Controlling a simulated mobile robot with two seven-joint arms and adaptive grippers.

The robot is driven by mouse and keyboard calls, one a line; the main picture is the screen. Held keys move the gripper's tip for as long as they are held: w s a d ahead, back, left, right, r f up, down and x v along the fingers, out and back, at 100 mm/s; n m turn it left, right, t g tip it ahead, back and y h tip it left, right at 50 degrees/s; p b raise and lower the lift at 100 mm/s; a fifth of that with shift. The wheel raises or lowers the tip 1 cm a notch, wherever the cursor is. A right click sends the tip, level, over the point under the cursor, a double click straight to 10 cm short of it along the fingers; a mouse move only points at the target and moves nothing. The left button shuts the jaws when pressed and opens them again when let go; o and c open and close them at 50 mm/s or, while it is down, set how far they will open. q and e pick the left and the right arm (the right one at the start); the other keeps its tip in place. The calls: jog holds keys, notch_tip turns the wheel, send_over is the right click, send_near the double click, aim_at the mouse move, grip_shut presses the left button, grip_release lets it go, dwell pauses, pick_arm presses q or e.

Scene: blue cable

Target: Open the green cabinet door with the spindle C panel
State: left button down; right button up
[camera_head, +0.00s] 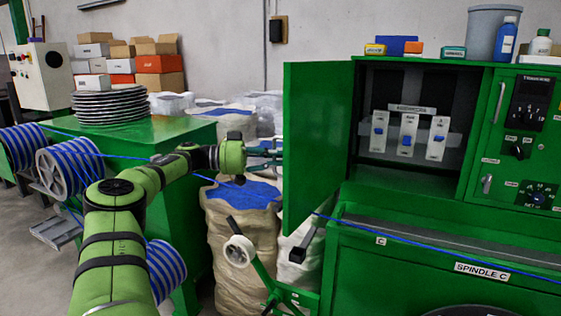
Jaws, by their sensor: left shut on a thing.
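The green cabinet door (316,130) stands swung open at the left of the cabinet (420,187), with its inner face toward me. Inside the cabinet, several white switch units with blue levers (407,134) show. The SPINDLE C label (482,269) is on the green panel below. My left gripper (272,156) is at the door's free left edge, shut on the door. The exact grip, and any handle on the outer face, is hidden behind the door. My right gripper is not in view.
A blue cable (430,246) runs across the machine front and behind my left arm. Cable spools (70,170) stand at the left. Sacks (240,220) and a white roller (239,251) are below the gripper. A control panel (524,140) is right of the cabinet opening.

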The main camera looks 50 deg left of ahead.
pick_arm(q)
jog(key=shift+a, duration=0.25)
jog(key=c, duration=1.2)
grip_release()
jog(key=shift+s+d, duration=0.1)
jog(key=shift+s+r, duration=0.1)
jog(key=shift+v, duration=3.75)
